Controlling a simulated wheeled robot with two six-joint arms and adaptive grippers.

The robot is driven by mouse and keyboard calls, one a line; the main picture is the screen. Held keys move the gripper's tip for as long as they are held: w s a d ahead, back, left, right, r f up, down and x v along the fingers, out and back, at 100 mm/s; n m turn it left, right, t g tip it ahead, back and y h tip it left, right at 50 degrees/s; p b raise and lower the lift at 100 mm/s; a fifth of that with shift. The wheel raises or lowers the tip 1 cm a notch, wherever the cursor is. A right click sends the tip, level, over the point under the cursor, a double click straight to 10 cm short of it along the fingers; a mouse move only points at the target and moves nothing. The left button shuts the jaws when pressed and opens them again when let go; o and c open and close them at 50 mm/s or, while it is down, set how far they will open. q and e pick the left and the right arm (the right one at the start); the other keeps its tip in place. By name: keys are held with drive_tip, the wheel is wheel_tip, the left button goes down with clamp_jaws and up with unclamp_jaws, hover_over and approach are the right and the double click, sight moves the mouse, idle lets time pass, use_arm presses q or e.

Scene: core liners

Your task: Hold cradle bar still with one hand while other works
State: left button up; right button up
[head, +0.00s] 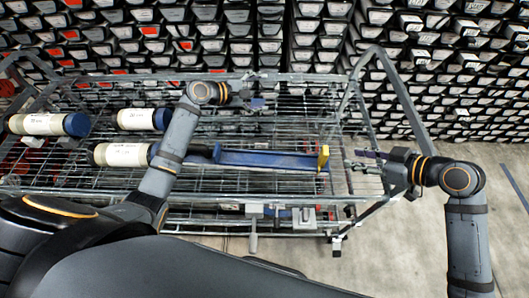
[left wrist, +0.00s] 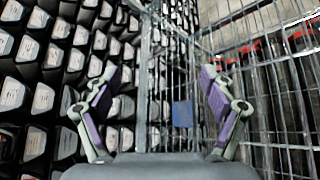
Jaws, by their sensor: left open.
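A long blue cradle bar (head: 265,160) with a yellow upright end piece (head: 323,158) lies across the wire cart. A white tube with a blue cap lies at its left end (head: 122,155), partly behind my left arm. My left gripper (head: 262,103) is over the cart's far side, above and apart from the blue bar. In the left wrist view its purple-padded fingers (left wrist: 160,105) are spread, with a grey cart rail between them in the picture. My right gripper (head: 358,159) is at the cart's right end, right of the yellow piece; its opening is too small to judge.
The wire cart (head: 225,182) has raised tubular end frames (head: 392,75). Two more white tubes with blue caps lie on its left part (head: 40,124) (head: 140,119). Racks of pale-fronted trays (head: 300,45) fill the background. Bare floor (head: 430,230) shows at right.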

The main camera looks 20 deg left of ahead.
use_arm(q)
drive_tip(key=s+d+f+n+g+h, duration=0.2)
drive_tip(key=s+d+f, duration=0.1)
drive_tip(key=s+d, duration=0.15)
drive_tip(key=n+g+h, duration=0.2)
drive_tip(key=g, duration=0.3)
approach(294, 162)
drive_tip(key=shift+s+a+r, duration=0.15)
drive_tip(key=shift+a+r, duration=0.1)
drive_tip(key=shift+d+f, duration=0.1)
drive_tip(key=shift+d, duration=0.1)
drive_tip(key=x, duration=0.7)
drive_tip(key=shift+f, duration=0.1)
clamp_jaws()
unclamp_jaws()
idle(0.3)
